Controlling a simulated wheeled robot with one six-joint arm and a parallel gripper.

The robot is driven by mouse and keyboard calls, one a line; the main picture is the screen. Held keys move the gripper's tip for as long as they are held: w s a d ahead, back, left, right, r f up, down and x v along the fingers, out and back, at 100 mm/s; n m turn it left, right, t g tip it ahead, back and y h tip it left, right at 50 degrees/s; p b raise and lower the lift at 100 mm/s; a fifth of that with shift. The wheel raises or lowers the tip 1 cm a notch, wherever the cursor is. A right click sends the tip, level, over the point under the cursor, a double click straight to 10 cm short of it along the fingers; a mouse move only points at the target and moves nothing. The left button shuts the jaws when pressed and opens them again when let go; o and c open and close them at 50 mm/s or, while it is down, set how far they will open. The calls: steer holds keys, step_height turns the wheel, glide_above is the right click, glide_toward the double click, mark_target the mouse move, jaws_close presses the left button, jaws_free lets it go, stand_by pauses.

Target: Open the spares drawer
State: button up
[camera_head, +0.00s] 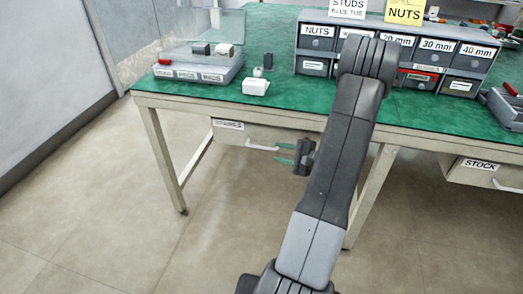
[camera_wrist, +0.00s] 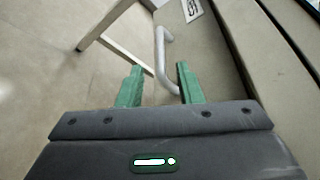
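The spares drawer (camera_head: 240,134) hangs under the green-topped bench, its front looking flush and shut. A label, partly legible as spares, sits at its upper left. Its pale bar handle (camera_head: 262,147) shows just left of my gripper (camera_head: 281,153). In the wrist view the handle (camera_wrist: 161,50) runs between the two green fingers of my gripper (camera_wrist: 160,68), which are spread apart with gaps on both sides. The drawer front (camera_wrist: 212,50) is to the right there. My arm hides the drawer's right part in the head view.
A stock drawer (camera_head: 485,172) is at the right under the bench (camera_head: 290,118). Bench legs (camera_head: 160,160) stand at the left and behind my arm. Labelled bins (camera_head: 318,44) and a grey tray (camera_head: 205,75) sit on top. The floor in front is clear.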

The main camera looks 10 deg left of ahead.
mark_target(265, 149)
steer(key=b+x, duration=0.2)
steer(key=x, duration=0.6)
steer(key=shift+w+a+f, duration=0.1)
steer(key=shift+a, duration=0.2)
jaws_close()
